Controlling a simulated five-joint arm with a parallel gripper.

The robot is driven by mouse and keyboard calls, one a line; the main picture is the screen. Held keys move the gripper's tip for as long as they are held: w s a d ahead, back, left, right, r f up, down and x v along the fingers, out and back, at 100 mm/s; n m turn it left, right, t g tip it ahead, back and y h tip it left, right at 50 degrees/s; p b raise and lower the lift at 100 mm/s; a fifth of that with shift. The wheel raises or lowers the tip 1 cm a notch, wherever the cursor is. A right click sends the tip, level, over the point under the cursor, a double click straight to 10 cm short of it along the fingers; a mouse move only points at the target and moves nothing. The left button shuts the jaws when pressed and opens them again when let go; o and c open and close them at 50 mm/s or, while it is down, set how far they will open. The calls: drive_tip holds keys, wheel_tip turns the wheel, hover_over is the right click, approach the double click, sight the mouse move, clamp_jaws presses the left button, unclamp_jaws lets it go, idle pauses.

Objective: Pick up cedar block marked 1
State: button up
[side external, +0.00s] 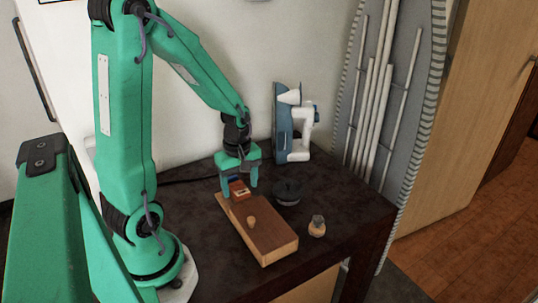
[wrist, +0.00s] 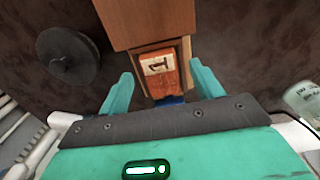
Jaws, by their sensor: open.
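The cedar block marked 1 (wrist: 159,76) is reddish-orange with a white label bearing a dark 1. It sits at the end of a wooden box (side external: 268,239), within a lighter wood edge. In the side external view the block (side external: 240,191) is at the box's far end, under my gripper (side external: 240,190). My gripper is open, with its green fingers on either side of the block. In the wrist view my gripper (wrist: 160,70) has a visible gap between each finger and the block. A small blue patch shows beside the block; its nature is unclear.
A wooden knob (side external: 251,220) stands on the box. A dark round lid-like object (side external: 287,191) lies just right of the gripper. A small jar (side external: 317,226) stands farther right. A blue and white iron (side external: 292,124) stands upright behind. The table's right front edge is clear.

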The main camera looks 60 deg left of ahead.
drive_tip(key=shift+f, duration=0.65)
drive_tip(key=c, duration=1.1)
